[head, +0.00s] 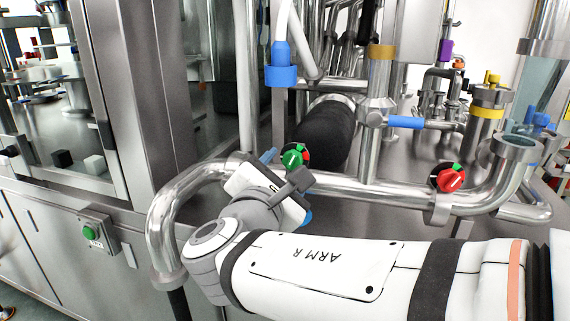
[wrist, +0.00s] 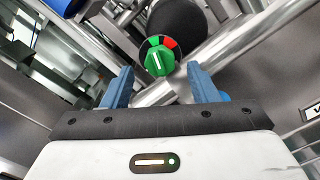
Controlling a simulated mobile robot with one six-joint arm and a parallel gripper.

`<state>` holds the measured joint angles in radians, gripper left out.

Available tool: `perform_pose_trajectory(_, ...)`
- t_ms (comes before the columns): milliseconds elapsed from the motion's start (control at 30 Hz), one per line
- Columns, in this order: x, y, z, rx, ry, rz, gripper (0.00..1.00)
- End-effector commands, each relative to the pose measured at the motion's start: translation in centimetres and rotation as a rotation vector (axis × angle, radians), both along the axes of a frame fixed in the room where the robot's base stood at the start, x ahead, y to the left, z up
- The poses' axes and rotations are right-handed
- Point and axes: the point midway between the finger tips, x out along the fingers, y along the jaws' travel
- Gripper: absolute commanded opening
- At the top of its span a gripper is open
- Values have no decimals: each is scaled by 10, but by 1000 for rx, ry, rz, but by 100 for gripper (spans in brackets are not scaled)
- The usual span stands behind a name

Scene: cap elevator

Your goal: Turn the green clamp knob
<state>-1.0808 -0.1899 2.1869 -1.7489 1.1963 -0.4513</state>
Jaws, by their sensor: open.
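The green clamp knob (head: 292,159) sits on a dial with red, green and black sectors, in front of a steel pipe in the head view. In the wrist view the knob (wrist: 159,61) is just beyond the fingertips, between them and near the middle, with its white line close to upright. My gripper (wrist: 160,80) is open, with one blue finger on each side and nothing between them. In the head view my gripper (head: 287,186) is just below the knob, partly hiding its surroundings. I cannot tell the exact gap to the knob.
A similar dial with a red knob (head: 450,178) is on the same steel pipe (head: 390,190) to the right. A black cylinder (head: 326,132) is behind the green knob. A blue-collared fitting (head: 281,73) hangs above. A green button box (head: 97,235) is at left.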

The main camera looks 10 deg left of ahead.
Motion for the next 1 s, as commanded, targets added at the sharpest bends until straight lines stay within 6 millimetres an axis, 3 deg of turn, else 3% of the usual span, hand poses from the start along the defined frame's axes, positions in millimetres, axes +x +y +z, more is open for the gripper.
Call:
perform_pose_trajectory(200,-35,4,2,0,1,6,54)
perform_pose_trajectory(433,-55,5,1,0,1,2,54)
perform_pose_trajectory(833,-56,2,1,2,5,-7,54)
perform_pose_trajectory(933,-49,-13,6,26,43,-50,54)
perform_pose_trajectory(1000,-39,-35,10,68,101,-117,54)
